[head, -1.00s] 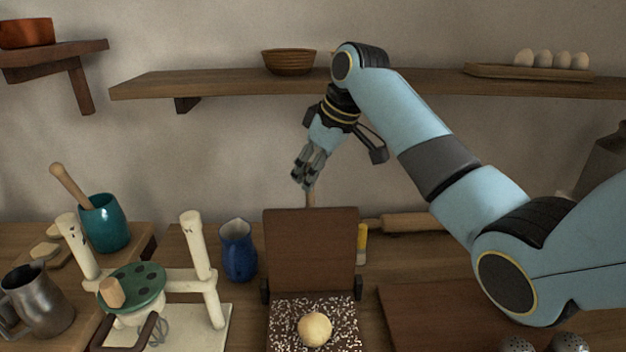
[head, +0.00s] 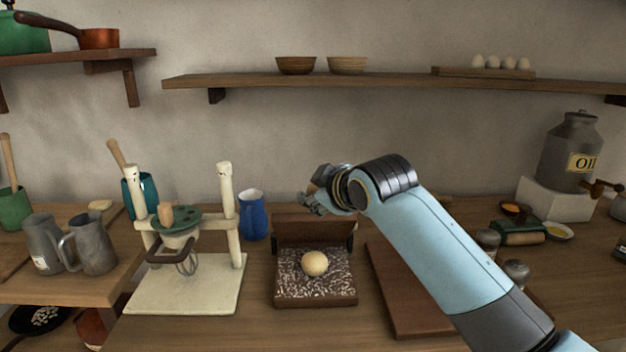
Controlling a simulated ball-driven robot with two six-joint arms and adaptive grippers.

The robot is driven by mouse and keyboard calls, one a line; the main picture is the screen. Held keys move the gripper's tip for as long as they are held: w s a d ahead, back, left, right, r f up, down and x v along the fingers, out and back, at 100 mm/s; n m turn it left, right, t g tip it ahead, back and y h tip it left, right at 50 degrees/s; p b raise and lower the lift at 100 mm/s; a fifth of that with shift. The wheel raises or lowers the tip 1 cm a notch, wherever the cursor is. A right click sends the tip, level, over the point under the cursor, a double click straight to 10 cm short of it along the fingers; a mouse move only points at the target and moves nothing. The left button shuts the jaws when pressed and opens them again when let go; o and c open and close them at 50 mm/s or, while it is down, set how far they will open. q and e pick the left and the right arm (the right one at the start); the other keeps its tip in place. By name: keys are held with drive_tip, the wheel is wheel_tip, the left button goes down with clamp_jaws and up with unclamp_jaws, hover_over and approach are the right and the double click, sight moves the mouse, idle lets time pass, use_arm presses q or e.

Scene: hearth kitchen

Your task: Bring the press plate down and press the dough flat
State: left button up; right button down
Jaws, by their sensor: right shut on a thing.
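The dough ball (head: 314,263) is round and pale and sits on the speckled, floured base (head: 342,291) of the press. The brown press plate (head: 298,231) is hinged at the back of the base. It is raised and leans forward, clear of the dough, showing as a short band. My right gripper (head: 313,203) is at the plate's upper edge, shut on the press handle. The handle is mostly hidden by the fingers. My left gripper is not in view.
A whisk stand (head: 186,290) and a blue jug (head: 252,215) stand left of the press. A brown board (head: 405,292) lies close on its right, partly under my arm. A shelf with bowls (head: 296,65) runs along the wall behind.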

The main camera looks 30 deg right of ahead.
use_arm(q)
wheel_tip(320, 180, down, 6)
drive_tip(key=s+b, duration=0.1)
drive_tip(key=b, duration=0.4)
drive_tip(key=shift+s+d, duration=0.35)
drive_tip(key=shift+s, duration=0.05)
use_arm(e)
drive_tip(key=s+a+f+t, duration=0.3)
drive_tip(key=s+f, duration=0.4)
drive_tip(key=f, duration=0.1)
drive_tip(key=shift+s+a+f+n+h, duration=0.2)
drive_tip(key=shift+s+n+h, duration=0.05)
drive_tip(key=shift+n+h, duration=0.15)
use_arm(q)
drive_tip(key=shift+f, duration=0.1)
use_arm(e)
drive_tip(key=c, duration=1.4)
unclamp_jaws()
drive_tip(key=shift+c, duration=0.2)
drive_tip(key=o, duration=0.4)
drive_tip(key=shift+w, duration=0.3)
drive_tip(key=shift+o, duration=0.5)
drive_tip(key=shift+r, duration=0.2)
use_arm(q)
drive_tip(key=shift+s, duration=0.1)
